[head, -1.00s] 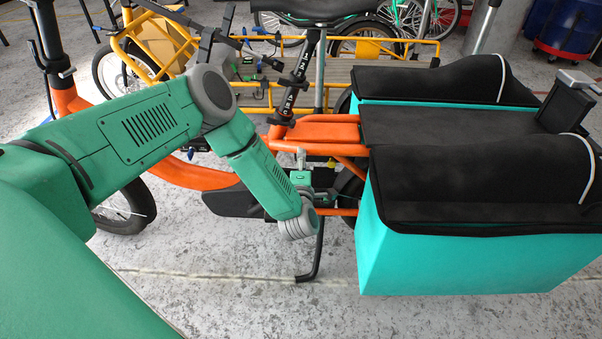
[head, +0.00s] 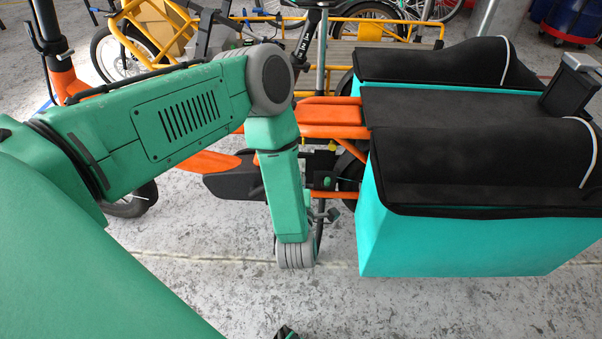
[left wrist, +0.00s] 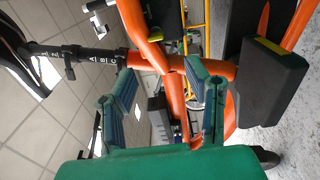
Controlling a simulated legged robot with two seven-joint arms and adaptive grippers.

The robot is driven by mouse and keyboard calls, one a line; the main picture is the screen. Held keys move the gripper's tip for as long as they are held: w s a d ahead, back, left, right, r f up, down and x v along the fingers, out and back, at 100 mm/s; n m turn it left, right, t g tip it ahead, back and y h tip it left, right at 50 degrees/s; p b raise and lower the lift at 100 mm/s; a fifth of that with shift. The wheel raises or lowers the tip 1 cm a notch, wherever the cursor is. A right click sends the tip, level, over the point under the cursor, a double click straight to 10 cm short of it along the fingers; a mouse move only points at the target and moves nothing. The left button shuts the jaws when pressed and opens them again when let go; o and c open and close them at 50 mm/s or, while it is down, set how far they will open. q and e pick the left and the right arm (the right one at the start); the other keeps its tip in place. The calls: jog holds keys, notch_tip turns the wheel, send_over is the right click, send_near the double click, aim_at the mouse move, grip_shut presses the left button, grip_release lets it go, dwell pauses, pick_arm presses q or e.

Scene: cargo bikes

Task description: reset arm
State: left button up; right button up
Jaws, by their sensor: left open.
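My left arm reaches in from the left of the head view and its forearm hangs down in front of an orange cargo bike (head: 330,113). Only a small dark tip of my left gripper (head: 287,332) shows at the bottom edge there. In the left wrist view my left gripper (left wrist: 163,85) has its two green fingers spread apart, with nothing between them. The orange bike frame (left wrist: 215,70) shows behind the fingers, on its side in this view; I cannot tell the distance. My right gripper is not in view.
Turquoise cargo boxes (head: 450,240) with black covers (head: 480,165) stand right of my forearm. A yellow cargo bike (head: 385,28) stands behind. A blue-and-red bin (head: 572,18) is at the top right. The concrete floor (head: 400,310) in front is clear.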

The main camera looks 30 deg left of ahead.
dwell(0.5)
pick_arm(q)
jog(key=s+d+f+m+g+h, duration=0.6)
jog(key=s+m+h, duration=0.25)
jog(key=m, duration=0.55)
jog(key=s+a+m+g+h, duration=0.1)
jog(key=s+a+m+g, duration=0.2)
jog(key=s+m+g, duration=1.1)
jog(key=s+r+n+t+p, duration=0.3)
jog(key=s+r+t+p, duration=0.2)
jog(key=r+p, duration=0.8)
jog(key=shift+s, duration=0.7)
